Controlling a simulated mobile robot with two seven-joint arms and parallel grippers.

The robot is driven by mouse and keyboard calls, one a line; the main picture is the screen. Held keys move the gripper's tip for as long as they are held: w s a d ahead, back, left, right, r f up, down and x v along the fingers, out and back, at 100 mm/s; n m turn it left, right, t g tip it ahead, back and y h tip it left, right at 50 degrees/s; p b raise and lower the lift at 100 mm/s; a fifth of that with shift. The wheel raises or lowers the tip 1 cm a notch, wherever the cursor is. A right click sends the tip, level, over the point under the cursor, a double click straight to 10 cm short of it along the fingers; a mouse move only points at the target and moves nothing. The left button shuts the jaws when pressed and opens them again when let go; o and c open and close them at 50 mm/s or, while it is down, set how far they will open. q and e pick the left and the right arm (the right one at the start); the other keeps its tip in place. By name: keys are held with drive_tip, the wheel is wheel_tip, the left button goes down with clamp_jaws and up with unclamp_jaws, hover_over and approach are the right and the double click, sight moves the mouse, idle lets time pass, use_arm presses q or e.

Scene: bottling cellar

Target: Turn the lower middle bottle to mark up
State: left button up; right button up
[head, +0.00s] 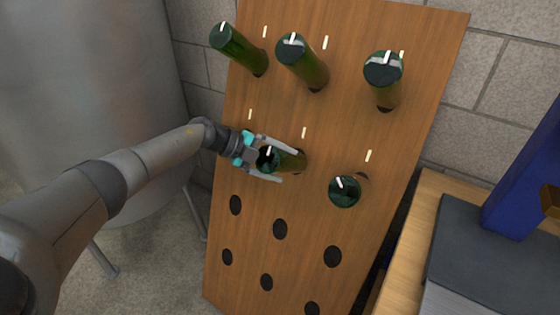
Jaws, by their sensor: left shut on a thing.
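The lower middle bottle (289,161) is green and sticks out of a hole in the wooden board, base end toward me. My left gripper (279,161) is shut on it, one finger above and one below its body. The white mark on its dark base points roughly up in the picture; part of the base is close to the gripper, so its exact angle is hard to tell. A white tick (304,132) is on the board above this bottle. My right gripper is not in view.
The lower right bottle (345,192) has its mark tilted up-left. Three green bottles (239,48) (303,62) (384,70) fill the upper row. Empty holes (280,229) lie below. A steel tank (90,80) stands left, a wooden bench (410,240) right.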

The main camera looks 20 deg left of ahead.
use_arm(q)
drive_tip(key=shift+m, duration=0.3)
drive_tip(key=o, duration=1.1)
drive_tip(key=shift+c, duration=0.2)
drive_tip(key=p+v, duration=0.2)
drive_tip(key=v, duration=1.3)
drive_tip(key=shift+a+r, duration=0.1)
